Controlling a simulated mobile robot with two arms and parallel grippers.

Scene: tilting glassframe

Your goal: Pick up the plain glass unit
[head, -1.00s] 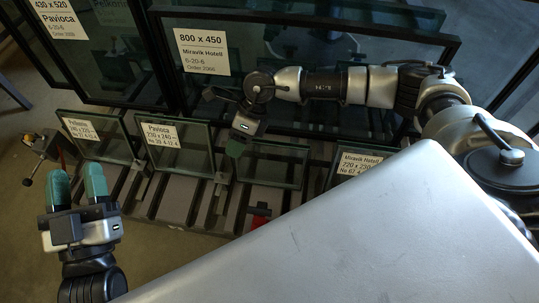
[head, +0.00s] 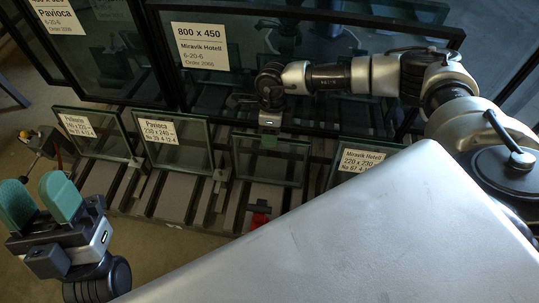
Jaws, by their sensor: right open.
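The plain glass unit (head: 270,167) is a small dark-edged pane without a label. It stands in the slotted rack, between the Pavioca 230 x 240 unit and the Miravik Hotell 220 x 230 unit. My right gripper (head: 268,140) is open and points down at the middle of its top edge. Its green finger pad overlaps that edge; whether the fingers straddle the glass is hidden. My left gripper (head: 40,203) is at the lower left, away from the rack, with its two teal fingers apart and nothing between them.
Labelled small units stand alongside: Pelkonin (head: 92,134), Pavioca (head: 175,142) and Miravik Hotell (head: 357,165). A large 800 x 450 pane (head: 300,50) stands close behind my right gripper. A red and black clamp (head: 259,214) sits in front. Bare rack slots (head: 170,195) lie left of it.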

